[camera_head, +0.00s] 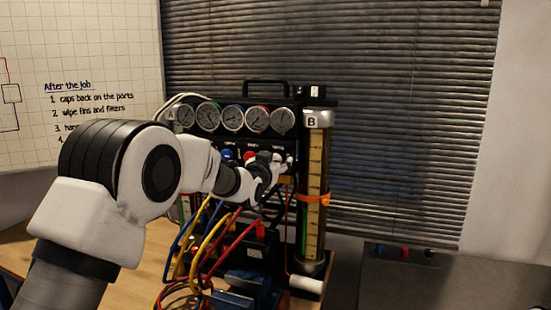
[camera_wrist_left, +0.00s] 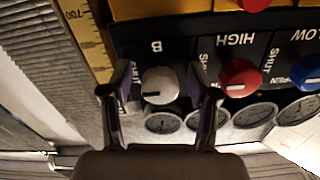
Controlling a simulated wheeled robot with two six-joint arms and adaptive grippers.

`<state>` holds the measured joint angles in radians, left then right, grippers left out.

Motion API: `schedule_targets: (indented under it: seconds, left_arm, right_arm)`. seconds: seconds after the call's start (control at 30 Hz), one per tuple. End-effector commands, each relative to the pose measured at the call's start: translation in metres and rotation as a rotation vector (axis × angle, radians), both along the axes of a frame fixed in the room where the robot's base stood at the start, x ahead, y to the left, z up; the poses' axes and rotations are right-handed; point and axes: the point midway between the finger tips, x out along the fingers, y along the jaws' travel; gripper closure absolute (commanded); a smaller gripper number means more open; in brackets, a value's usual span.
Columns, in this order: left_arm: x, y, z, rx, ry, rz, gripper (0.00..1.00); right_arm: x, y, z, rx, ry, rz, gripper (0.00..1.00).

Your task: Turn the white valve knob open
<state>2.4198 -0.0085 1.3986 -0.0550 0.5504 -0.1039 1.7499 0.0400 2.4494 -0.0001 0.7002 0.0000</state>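The white valve knob (camera_wrist_left: 161,84) shows in the left wrist view on the black panel, under the letter B, which appears upside down. A dark mark on the knob points to the left in that view. My left gripper (camera_wrist_left: 161,72) is open, one finger on each side of the knob, with a gap visible on both sides. In the head view my left gripper (camera_head: 272,175) is at the front of the gauge rig and largely covers the knob area. My right gripper is not in view.
A red knob (camera_wrist_left: 239,77) and a blue knob (camera_wrist_left: 306,71) sit beside the white one. Gauges (camera_head: 232,117) line the rig's top. A yellow-scaled cylinder (camera_head: 314,190) stands at its right. Coloured hoses (camera_head: 212,248) hang below my left arm.

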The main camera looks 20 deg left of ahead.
Motion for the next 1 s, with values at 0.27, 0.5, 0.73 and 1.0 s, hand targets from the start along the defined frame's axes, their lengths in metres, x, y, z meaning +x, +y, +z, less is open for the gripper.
schedule_targets:
  seconds: [0.27,0.5,0.73,1.0]
  left_arm:
    - [-0.0005,0.0001,0.0001,0.000,0.000,0.000,0.93]
    - [-0.0005,0.0002,-0.0005,-0.003,0.001,0.000,1.00]
    - [-0.0005,0.0004,-0.0010,-0.050,0.003,0.000,1.00]
    - [-0.0005,0.0007,-0.0015,-0.207,0.008,0.001,1.00]
  right_arm:
    - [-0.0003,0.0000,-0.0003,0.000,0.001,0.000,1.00]
    - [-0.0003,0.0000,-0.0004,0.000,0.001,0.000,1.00]
    - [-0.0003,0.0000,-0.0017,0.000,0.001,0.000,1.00]
    - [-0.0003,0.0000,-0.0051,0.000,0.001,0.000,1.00]
